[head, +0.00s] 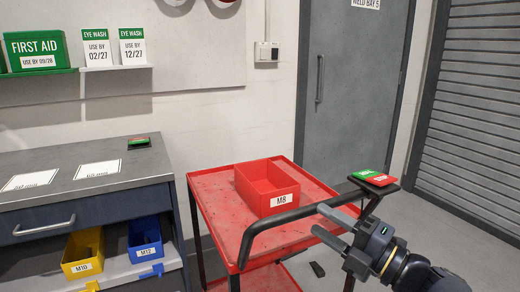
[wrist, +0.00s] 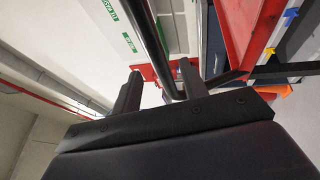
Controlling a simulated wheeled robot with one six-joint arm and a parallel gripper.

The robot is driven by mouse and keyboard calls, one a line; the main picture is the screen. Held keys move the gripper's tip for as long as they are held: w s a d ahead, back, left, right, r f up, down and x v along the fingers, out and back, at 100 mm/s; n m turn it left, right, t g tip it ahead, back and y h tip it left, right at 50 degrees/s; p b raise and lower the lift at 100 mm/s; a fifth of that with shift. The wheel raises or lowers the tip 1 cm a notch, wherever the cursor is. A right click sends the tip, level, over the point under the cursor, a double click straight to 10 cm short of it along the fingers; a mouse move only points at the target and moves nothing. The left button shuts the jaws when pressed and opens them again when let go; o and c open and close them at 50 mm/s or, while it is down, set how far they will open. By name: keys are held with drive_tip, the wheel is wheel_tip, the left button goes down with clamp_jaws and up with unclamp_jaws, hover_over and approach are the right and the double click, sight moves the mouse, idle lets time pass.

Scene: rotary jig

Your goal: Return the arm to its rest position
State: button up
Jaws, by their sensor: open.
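My gripper (head: 318,220) is at the right of the head view, beside the black handle of the red cart. Its two grey fingers are spread apart with nothing clamped between them. In the wrist view, my gripper (wrist: 160,80) also shows both fingers apart. The black handle bar (wrist: 153,45) runs through the gap between them in that picture. The bar is very close to the fingertips; I cannot tell whether it touches them. My arm comes in from the lower right of the head view.
The red cart (head: 215,205) carries a red M8 bin (head: 262,188). A green and red sign block (head: 374,178) sits by the handle's right end. A grey workbench (head: 130,178) holds yellow M10 (head: 83,254) and blue M12 (head: 145,240) bins below. Floor is clear toward the shutter.

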sight(302, 208)
drive_tip(key=x, duration=0.6)
drive_tip(key=shift+w+a+b, duration=0.25)
drive_tip(key=shift+a+b, duration=0.05)
drive_tip(key=shift+r, duration=0.15)
